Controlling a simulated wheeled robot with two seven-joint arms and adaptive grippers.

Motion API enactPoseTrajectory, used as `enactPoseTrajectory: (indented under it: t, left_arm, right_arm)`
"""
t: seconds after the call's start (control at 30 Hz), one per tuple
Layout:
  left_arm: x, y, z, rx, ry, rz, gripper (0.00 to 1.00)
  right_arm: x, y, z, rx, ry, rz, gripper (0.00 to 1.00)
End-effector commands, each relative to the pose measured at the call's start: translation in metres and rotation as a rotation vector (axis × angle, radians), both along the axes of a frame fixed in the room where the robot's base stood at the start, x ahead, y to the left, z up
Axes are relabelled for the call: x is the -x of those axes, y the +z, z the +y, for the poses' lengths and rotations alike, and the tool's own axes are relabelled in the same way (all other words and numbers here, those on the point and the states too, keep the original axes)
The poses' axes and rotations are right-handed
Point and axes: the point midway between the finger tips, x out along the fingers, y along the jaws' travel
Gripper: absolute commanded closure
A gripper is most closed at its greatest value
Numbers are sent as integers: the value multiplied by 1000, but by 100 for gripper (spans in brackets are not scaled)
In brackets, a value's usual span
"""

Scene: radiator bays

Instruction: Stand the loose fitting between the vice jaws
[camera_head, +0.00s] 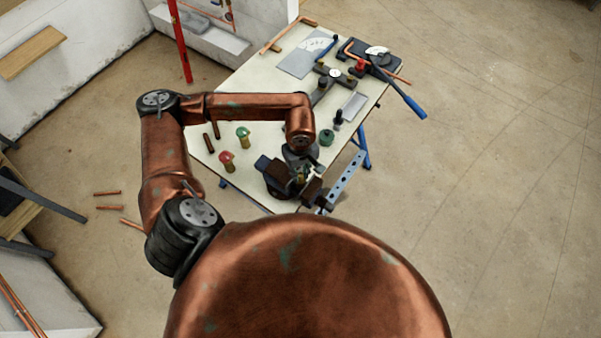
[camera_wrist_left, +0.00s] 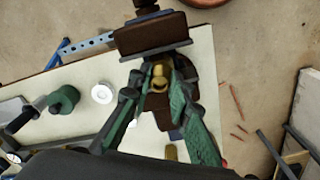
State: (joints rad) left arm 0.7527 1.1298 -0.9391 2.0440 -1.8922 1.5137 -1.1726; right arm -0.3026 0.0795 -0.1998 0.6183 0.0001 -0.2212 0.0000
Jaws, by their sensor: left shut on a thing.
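A bench vice shows at the near end of the workbench, with one dark brown jaw (camera_head: 312,193) nearer the right and another vice part (camera_head: 277,179) to its left. In the left wrist view one brown jaw block (camera_wrist_left: 150,38) spans the top. A brass fitting (camera_wrist_left: 161,72) sits between the green fingers of my left gripper (camera_wrist_left: 157,80), just beside that jaw. My left gripper (camera_head: 301,177) is shut on the fitting at the vice, seen from above. The fitting's lower end is hidden, so I cannot tell whether it touches the vice. My right gripper is not in view.
A green round thing (camera_head: 326,138) lies behind the vice. A perforated bar (camera_head: 346,180) juts at the right edge. Tools crowd the far end.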

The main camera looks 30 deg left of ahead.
Motion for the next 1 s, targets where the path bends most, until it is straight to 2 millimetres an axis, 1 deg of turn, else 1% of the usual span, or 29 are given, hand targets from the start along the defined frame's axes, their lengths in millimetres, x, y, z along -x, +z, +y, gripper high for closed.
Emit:
enactPoseTrajectory:
  t: [0.1, 0.27, 0.3, 0.57, 0.6, 0.87, 1.0]
  left_arm:
    - [0, -1, 0, 1, 0, -1, 100]
    - [0, 0, 0, 1, 0, -1, 100]
    - [0, 0, 0, 1, 0, -1, 81]
    - [0, 0, 0, 1, 0, -1, 63]
    - [0, -1, 0, 0, 0, 0, 62]
    - [0, 0, 0, 0, 0, 0, 62]
    - [-1, 12, 0, -1, 0, -3, 62]
  right_arm:
    - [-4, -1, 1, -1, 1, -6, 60]
    - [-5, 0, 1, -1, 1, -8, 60]
    - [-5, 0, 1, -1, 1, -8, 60]
    - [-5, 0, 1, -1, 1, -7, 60]
    - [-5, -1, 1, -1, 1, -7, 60]
    - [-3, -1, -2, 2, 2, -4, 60]
    - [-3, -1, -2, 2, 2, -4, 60]
